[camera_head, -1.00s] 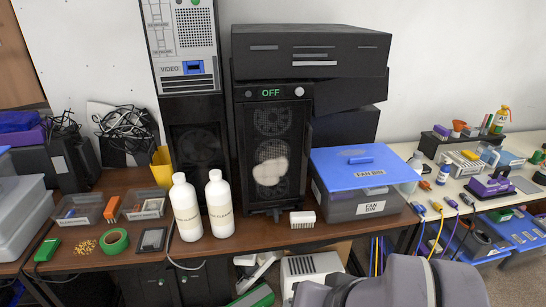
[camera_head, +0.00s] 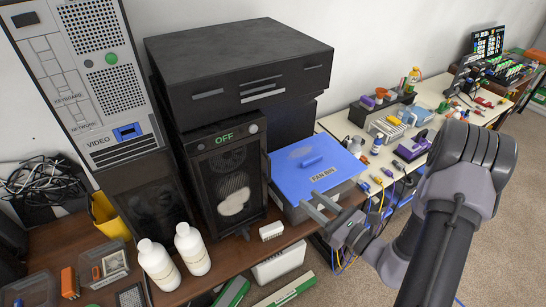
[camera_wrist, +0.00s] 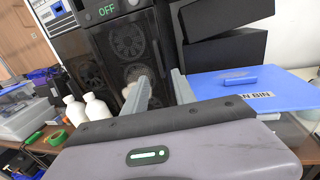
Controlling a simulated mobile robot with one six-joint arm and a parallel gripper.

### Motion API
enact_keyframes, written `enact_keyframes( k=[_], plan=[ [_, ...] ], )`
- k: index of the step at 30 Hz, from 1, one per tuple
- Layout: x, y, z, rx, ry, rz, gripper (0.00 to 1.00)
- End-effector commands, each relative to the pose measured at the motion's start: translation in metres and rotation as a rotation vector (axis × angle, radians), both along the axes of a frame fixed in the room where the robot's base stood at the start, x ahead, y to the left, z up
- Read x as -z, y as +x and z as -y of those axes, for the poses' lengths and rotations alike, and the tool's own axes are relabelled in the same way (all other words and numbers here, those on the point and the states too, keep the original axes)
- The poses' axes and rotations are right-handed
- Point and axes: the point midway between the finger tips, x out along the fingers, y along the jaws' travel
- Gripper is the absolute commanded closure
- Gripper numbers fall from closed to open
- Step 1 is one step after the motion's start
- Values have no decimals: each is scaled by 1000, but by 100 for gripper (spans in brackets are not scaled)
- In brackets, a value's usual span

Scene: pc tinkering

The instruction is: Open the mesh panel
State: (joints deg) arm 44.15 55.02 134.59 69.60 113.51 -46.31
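The dark mesh panel (camera_head: 231,179) is the upright front of a black computer tower under a lit green "OFF" sign (camera_head: 224,138). It looks shut, flush with the case. Round fans and a pale lump (camera_head: 234,202) show through it. In the wrist view the mesh panel (camera_wrist: 126,42) is ahead, its lower part partly hidden by my left finger. My gripper (camera_head: 309,199) is over the front of the fan bin, right of the panel and apart from it. In the wrist view my gripper (camera_wrist: 160,77) has its two fingers spread, with nothing between them.
A blue-lidded fan bin (camera_head: 296,162) stands right of the tower. Two white bottles (camera_head: 192,250) stand front left, and a small white block (camera_head: 271,231) lies before the tower. A large black case (camera_head: 239,58) rests above. Another tower (camera_head: 122,131) is at left.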

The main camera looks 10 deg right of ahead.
Motion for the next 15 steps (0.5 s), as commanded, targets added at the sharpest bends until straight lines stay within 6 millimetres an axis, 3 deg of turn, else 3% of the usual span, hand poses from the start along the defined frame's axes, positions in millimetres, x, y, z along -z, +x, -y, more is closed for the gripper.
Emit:
enact_keyframes(
  k=[9, 15],
  plan=[
    [0, 82, -50, -13, -3, 4, 68],
    [0, 122, -72, -11, -3, 3, 68]
  ],
)
